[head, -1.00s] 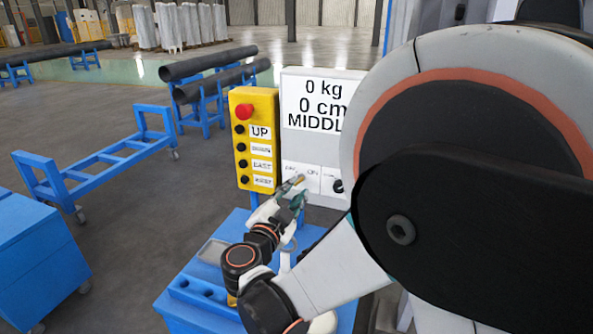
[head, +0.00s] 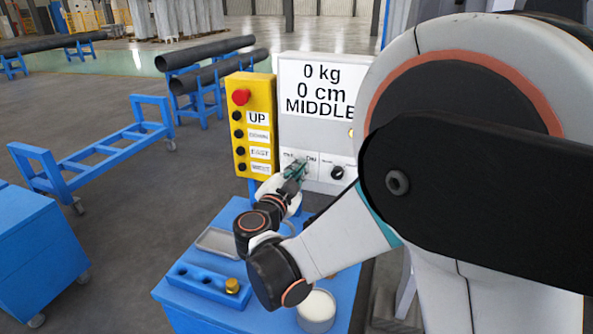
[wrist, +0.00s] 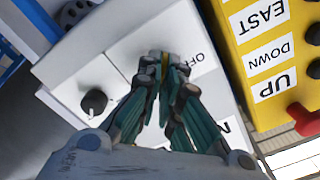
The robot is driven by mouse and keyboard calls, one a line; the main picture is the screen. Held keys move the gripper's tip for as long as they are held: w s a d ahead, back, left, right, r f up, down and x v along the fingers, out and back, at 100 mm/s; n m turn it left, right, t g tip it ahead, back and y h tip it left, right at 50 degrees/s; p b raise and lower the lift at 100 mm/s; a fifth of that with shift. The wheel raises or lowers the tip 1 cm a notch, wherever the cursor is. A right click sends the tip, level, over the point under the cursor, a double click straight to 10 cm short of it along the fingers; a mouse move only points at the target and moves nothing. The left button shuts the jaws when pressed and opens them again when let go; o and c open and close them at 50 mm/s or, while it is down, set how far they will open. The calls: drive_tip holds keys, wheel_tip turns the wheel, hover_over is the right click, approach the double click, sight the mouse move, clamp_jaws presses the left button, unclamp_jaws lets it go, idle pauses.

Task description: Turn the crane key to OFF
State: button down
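The crane key (wrist: 164,66) is a small brass-yellow piece showing between my fingertips in the wrist view. It is at the switch plate (wrist: 205,85), on the lower left of the white control box (head: 318,138). The plate carries OFF and ON labels, partly covered by my fingers. My gripper (wrist: 163,60) has its fingers drawn together on the key, close against the plate; it also shows in the head view (head: 297,169). The key's seating and exact angle are hidden by the fingers.
A black knob (head: 337,172) sits right of the switch. A yellow button box (head: 253,125) with a red button (head: 241,97) stands close at the left. Below is a blue cart (head: 190,310) with a grey tray (head: 215,241) and a white round container (head: 317,309).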

drive_tip(key=shift+n, duration=0.3)
drive_tip(key=n, duration=1.1)
drive_tip(key=a+n, duration=0.1)
drive_tip(key=n, duration=0.4)
drive_tip(key=shift+w+n+b, duration=0.2)
drive_tip(key=shift+n+b, duration=0.15)
drive_tip(key=shift+n, duration=0.35)
drive_tip(key=c, duration=1.8)
unclamp_jaws()
drive_tip(key=shift+a, duration=0.1)
